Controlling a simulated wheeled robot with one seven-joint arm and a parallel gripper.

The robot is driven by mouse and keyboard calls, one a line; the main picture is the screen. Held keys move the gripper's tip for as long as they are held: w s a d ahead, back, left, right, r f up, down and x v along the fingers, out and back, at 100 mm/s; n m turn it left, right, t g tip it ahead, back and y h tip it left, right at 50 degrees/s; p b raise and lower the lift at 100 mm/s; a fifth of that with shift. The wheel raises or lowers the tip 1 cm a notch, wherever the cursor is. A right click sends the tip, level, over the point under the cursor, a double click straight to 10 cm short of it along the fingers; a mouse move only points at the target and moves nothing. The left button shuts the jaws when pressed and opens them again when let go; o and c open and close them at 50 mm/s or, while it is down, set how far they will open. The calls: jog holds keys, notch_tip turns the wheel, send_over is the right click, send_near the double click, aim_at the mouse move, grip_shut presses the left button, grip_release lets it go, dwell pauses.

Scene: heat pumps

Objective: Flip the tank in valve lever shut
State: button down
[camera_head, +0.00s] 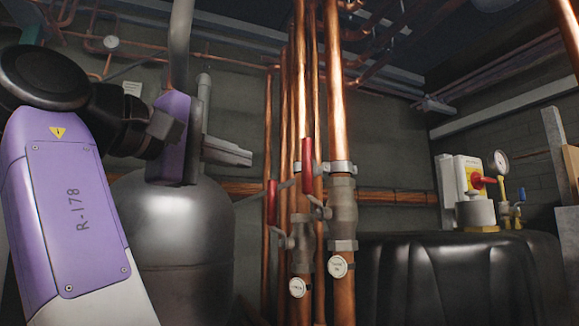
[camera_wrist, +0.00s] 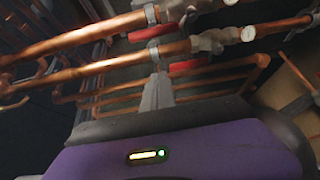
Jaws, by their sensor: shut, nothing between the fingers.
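Two valves with red levers sit on vertical copper pipes in the head view. The right valve (camera_head: 342,212) has a red lever (camera_head: 307,165) pointing up along its pipe, and its round white tag (camera_head: 338,266) seems to read "TANK IN". The left valve (camera_head: 301,245) is lower, with a red lever (camera_head: 271,200) also upright and another tag (camera_head: 297,287) too small to read. My gripper (camera_head: 246,158) is shut and empty, left of both levers and apart from them. The wrist view shows its fingers (camera_wrist: 158,90) near the red levers (camera_wrist: 152,31) (camera_wrist: 188,66).
A grey rounded tank (camera_head: 175,235) stands behind my arm. More copper pipes (camera_head: 268,120) run close behind the valves.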

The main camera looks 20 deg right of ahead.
jog(key=shift+s+r, duration=0.1)
jog(key=p+x, duration=0.3)
jog(key=x, duration=0.7)
jog(key=shift+s+d, duration=0.2)
jog(key=shift+s, duration=0.8)
jog(key=shift+s+d, duration=0.2)
jog(key=shift+s, duration=0.75)
jog(key=shift+s+d, duration=0.1)
jog(key=shift+m, duration=0.3)
jog(key=shift+s+h+b, duration=0.2)
jog(key=shift+h+b, duration=0.1)
jog(key=shift+b, duration=0.1)
